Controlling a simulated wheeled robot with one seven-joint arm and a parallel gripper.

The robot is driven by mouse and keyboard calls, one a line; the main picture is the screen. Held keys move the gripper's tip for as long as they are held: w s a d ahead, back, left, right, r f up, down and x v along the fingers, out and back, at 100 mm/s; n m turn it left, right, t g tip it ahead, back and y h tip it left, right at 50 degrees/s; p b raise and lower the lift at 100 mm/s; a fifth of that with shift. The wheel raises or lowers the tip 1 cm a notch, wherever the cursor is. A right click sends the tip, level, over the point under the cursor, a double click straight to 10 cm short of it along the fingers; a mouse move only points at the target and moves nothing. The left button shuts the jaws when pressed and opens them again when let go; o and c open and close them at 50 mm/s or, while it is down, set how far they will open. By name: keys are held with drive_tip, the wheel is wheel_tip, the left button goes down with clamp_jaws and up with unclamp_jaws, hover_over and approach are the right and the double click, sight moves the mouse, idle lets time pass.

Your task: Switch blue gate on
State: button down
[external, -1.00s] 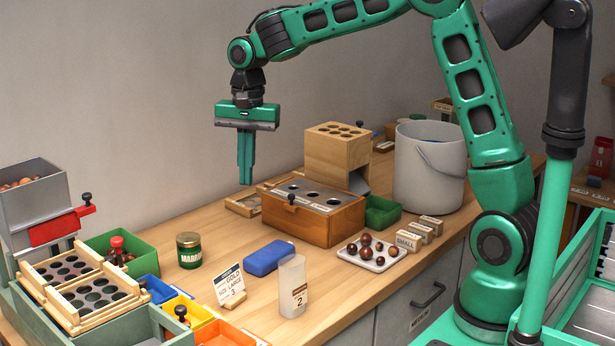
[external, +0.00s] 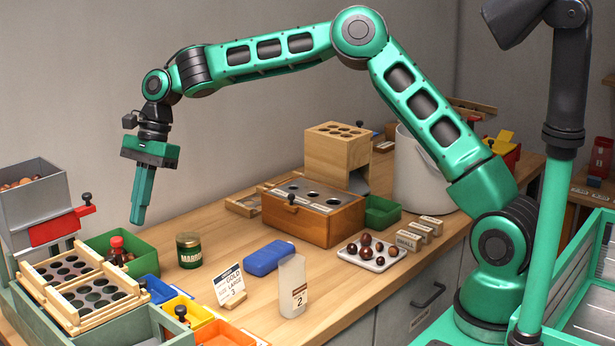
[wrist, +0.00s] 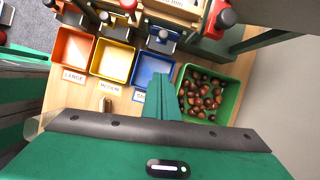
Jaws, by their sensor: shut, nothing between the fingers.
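The blue bin (external: 160,290) stands at the front left, beside the sorting rack. It also shows in the wrist view (wrist: 152,70), with a small gate and black knob (wrist: 162,36) at its far edge; I take this as the blue gate. The gate is small, and its setting is not clear. My gripper (external: 138,222) is shut and empty, pointing down above and behind the green bin area. In the wrist view its closed fingers (wrist: 161,80) overlap the near right side of the blue bin and stand apart from the knob.
The yellow bin (wrist: 113,60) and orange bin (wrist: 73,48) sit left of the blue one. The green bin (wrist: 235,95) holds chestnuts. A slotted wooden rack (external: 75,285), a grey hopper (external: 35,200) and a dark green jar (external: 189,252) are close by.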

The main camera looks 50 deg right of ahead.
drive_tip(key=s+a+f, duration=0.1)
drive_tip(key=a+f, duration=0.5)
drive_tip(key=shift+a+f, duration=0.25)
drive_tip(key=shift+a, duration=0.1)
idle(0.5)
